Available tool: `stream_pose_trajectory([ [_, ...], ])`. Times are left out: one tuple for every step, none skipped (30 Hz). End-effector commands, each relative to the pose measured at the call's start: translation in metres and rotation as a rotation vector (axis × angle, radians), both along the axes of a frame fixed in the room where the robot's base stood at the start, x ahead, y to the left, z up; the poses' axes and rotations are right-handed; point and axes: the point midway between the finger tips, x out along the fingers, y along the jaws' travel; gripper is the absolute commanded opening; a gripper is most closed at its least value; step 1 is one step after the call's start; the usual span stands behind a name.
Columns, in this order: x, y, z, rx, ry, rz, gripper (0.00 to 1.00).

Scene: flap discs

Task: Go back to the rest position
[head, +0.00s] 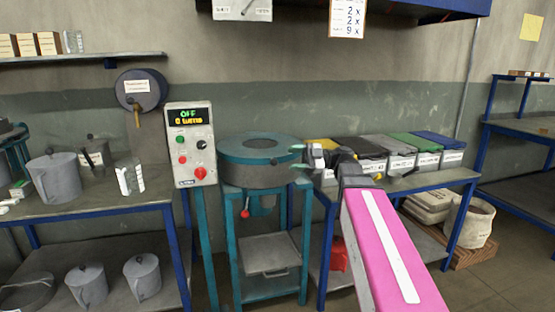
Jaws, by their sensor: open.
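My gripper (299,157) is near the middle of the head view, at the end of my pink arm. Its two green-tipped fingers are apart, with nothing seen between them. It points left, in front of or beside the right rim of the round teal machine (250,150); I cannot tell whether it touches. The machine stands on a teal frame with a grey tray below. Its control box (191,144) reads "OFF" and "0 turns".
Lidded bins (401,161) stand on a blue-legged bench (440,178) at right, partly behind my arm. A left bench (100,201) holds grey jugs (54,177) and a clear beaker. Floor shows between the benches.

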Motion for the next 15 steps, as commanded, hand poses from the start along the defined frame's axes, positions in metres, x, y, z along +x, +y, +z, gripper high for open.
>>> stream_pose_trajectory([
  [-0.001,0.002,-0.010,-0.032,0.047,-0.008,0.59],
  [0.000,0.002,-0.016,-0.053,0.078,-0.014,0.59],
  [0.000,0.003,-0.025,-0.082,0.122,-0.023,0.59],
  [0.000,0.004,-0.032,-0.106,0.156,-0.031,0.59],
  [0.000,0.005,-0.038,-0.130,0.193,-0.039,0.59],
  [0.000,0.005,-0.049,-0.163,0.244,-0.052,0.59],
  [0.000,0.006,-0.057,-0.191,0.285,-0.063,0.59],
  [0.000,0.006,-0.066,-0.221,0.330,-0.077,0.59],
  [0.000,0.006,-0.079,-0.263,0.393,-0.096,0.59],
  [-0.001,0.006,-0.090,-0.298,0.446,-0.114,0.59],
  [-0.002,0.006,-0.102,-0.335,0.504,-0.136,0.59],
  [-0.003,0.005,-0.119,-0.389,0.588,-0.168,0.59],
  [-0.004,0.004,-0.133,-0.431,0.654,-0.199,0.59],
  [-0.006,0.003,-0.148,-0.475,0.724,-0.231,0.59],
  [-0.008,0.000,-0.167,-0.532,0.815,-0.279,0.59],
])
